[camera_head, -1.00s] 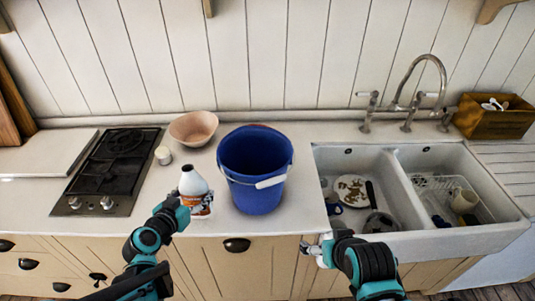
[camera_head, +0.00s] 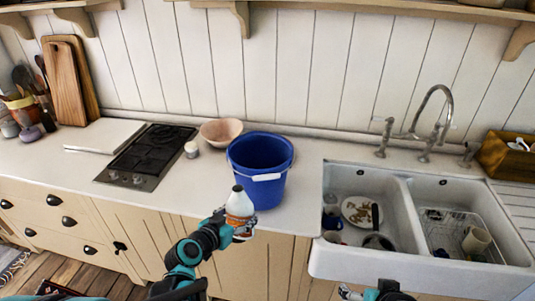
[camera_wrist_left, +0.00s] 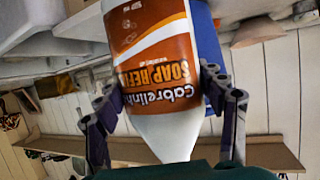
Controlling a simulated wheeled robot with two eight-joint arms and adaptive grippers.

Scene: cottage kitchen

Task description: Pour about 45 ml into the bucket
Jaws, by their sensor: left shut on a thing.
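The blue bucket (camera_head: 262,152) stands on the counter left of the sink, its white handle grip hanging at the front. A white soap refill bottle (camera_head: 240,203) with a dark cap and an orange-brown label is roughly upright at the counter's front edge, in front of the bucket and slightly left. My left gripper (camera_head: 237,229) is shut on this bottle. In the left wrist view the fingers flank the labelled bottle (camera_wrist_left: 155,45), and part of the blue bucket (camera_wrist_left: 206,45) shows behind it. My right gripper (camera_head: 347,292) is at the bottom edge, its jaws too small to judge.
A pinkish bowl (camera_head: 221,131) and a small white jar (camera_head: 191,149) stand left of the bucket. The black hob (camera_head: 150,155) is further left. The double sink (camera_head: 412,263) at right holds dishes.

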